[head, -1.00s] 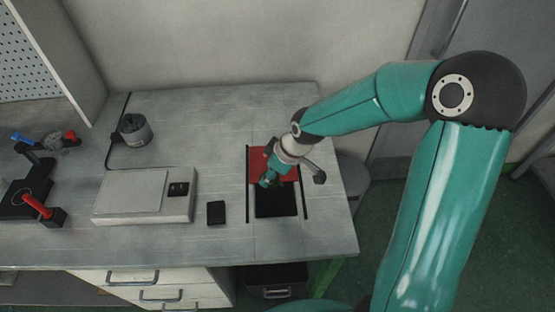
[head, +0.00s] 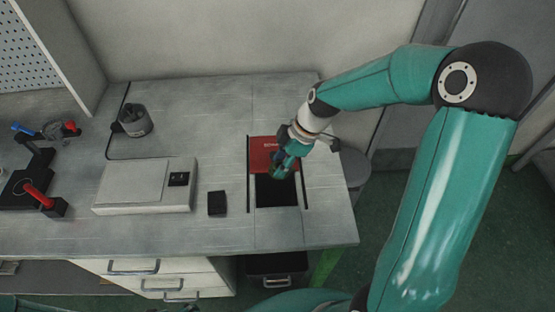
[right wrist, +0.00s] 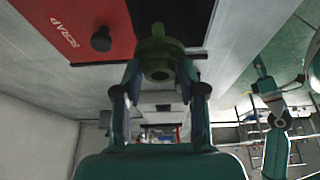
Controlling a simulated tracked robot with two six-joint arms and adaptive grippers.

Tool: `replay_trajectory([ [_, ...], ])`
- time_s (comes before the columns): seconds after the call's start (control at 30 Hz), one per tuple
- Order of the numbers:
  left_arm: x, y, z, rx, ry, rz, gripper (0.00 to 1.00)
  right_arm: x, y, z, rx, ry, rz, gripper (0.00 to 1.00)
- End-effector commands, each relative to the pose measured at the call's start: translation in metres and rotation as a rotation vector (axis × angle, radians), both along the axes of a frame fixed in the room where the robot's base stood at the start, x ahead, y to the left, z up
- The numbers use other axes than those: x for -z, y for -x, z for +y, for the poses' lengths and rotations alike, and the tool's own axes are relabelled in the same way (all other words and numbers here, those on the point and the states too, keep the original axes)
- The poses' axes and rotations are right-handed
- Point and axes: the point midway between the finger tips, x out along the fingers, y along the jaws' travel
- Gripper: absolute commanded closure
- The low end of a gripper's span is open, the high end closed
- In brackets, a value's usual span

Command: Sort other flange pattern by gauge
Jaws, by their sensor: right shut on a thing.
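My right gripper (head: 283,165) is above the red scrap lid (head: 262,152), beside the dark opening (head: 277,192) in the bench. It is shut on a green flange pattern (right wrist: 157,55), which shows a round flange and a hub with a hole in the right wrist view. The flange pattern is held clear of the lid as far as I can see. In the right wrist view the red panel (right wrist: 75,30) reads SCRAP and has a black knob (right wrist: 101,38). No gauge can be made out clearly. My left gripper is not clearly seen.
A pale flat device (head: 140,186) stands left on the bench, with a small black block (head: 217,203) beside it. A grey round pot (head: 135,121) is behind. The back middle of the bench is clear.

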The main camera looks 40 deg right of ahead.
Motion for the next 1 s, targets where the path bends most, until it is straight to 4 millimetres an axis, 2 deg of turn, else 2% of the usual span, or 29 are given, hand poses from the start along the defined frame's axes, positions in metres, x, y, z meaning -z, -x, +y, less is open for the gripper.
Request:
replay_trajectory([
  [0.03, 0.007, 0.0, 0.0, 0.0, 0.0, 0.0, 0.14, 0.009, 0.0, 0.0, 0.001, -0.001, 0.001, 0.85],
  [0.17, 0.011, 0.0, 0.0, 0.0, 0.0, 0.0, 0.14, 0.018, 0.0, 0.0, 0.0, -0.001, 0.002, 0.85],
  [0.5, 0.011, 0.0, 0.0, 0.0, 0.0, 0.0, 0.14, 0.019, 0.0, 0.0, 0.001, 0.0, 0.0, 0.85],
  [0.53, 0.011, 0.0, 0.0, 0.0, 0.0, 0.0, 0.14, 0.019, 0.0, 0.0, 0.001, 0.0, 0.0, 0.54],
  [0.67, 0.011, 0.0, 0.0, 0.0, 0.0, 0.0, 0.14, 0.019, 0.0, 0.0, 0.001, 0.0, 0.0, 0.33],
  [0.7, 0.011, 0.0, 0.0, 0.0, 0.0, 0.0, 0.14, 0.019, 0.0, 0.001, 0.001, 0.0, 0.0, 0.3],
  [1.0, 0.011, 0.0, 0.0, 0.0, 0.0, 0.0, 0.14, 0.018, 0.0, 0.0, 0.0, 0.0, 0.0, 0.3],
])
